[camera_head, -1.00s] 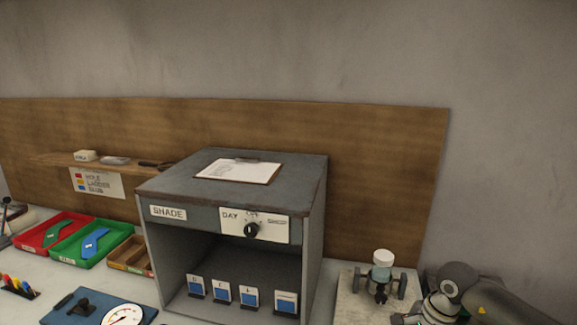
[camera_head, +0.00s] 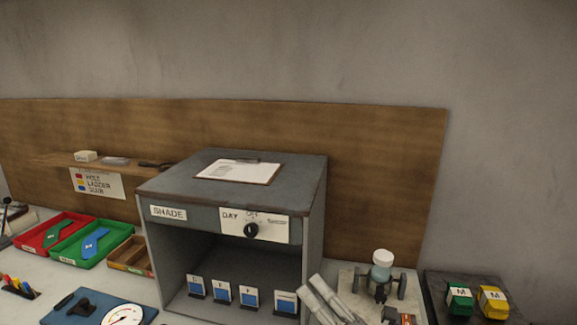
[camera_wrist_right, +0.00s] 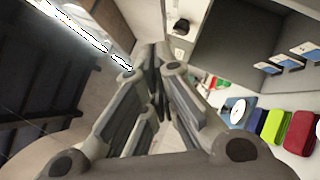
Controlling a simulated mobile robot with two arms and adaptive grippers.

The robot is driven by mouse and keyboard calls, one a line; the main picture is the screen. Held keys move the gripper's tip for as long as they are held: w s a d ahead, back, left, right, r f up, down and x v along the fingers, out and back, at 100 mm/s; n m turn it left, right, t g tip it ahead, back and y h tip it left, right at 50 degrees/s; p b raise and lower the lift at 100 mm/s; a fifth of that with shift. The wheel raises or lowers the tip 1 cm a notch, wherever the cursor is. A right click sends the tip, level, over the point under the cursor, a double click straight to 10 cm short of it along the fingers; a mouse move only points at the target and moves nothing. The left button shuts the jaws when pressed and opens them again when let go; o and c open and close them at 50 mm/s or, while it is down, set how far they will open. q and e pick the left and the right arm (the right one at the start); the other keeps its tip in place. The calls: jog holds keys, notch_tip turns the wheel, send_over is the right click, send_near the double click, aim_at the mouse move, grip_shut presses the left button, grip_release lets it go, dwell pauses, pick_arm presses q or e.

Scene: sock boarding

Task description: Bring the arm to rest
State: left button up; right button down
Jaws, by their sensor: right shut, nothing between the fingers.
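My right gripper (camera_head: 316,291) shows at the bottom of the head view, in front of the right side of the grey shade cabinet (camera_head: 315,215). Its two light grey fingers lie close together and point up and to the left. In the right wrist view the fingers (camera_wrist_right: 155,65) meet at their tips, shut and empty. The rest of my right arm is mostly below the frame. My left gripper is not in view.
Blue-fronted cards (camera_head: 249,298) stand inside the cabinet; a clipboard (camera_head: 238,171) lies on top. A red tray (camera_head: 40,229) and a green tray (camera_head: 68,261) are left. Green (camera_head: 459,301) and yellow (camera_head: 493,303) M-marked blocks sit on a dark mat at right.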

jog(key=s+d+f+m+g+h, duration=0.2)
jog(key=s+d+f+m+h, duration=0.1)
jog(key=d+f+m+h, duration=0.65)
jog(key=s+d+f+m+g+h, duration=0.15)
jog(key=d+f+m+h, duration=0.4)
jog(key=m, duration=0.65)
jog(key=s+f+m+g+y, duration=0.1)
jog(key=s+f+m+g, duration=0.4)
jog(key=s, duration=0.5)
jog(key=s+f+m+g+y, duration=0.15)
jog(key=s+f+g, duration=0.25)
jog(key=s+f, duration=0.55)
jog(key=s+f+g, duration=0.1)
jog(key=s+f, duration=0.1)
jog(key=f, duration=1.1)
jog(key=s+f+g, duration=0.1)
jog(key=s+f, duration=0.2)
jog(key=f, duration=1.1)
jog(key=s+d+f, duration=0.1)
jog(key=s+f, duration=0.6)
jog(key=s+d+f+g+h, duration=0.1)
jog(key=s+d+f, duration=0.1)
jog(key=s+f, duration=0.5)
jog(key=shift+s+d+m, duration=0.3)
jog(key=shift+s, duration=0.45)
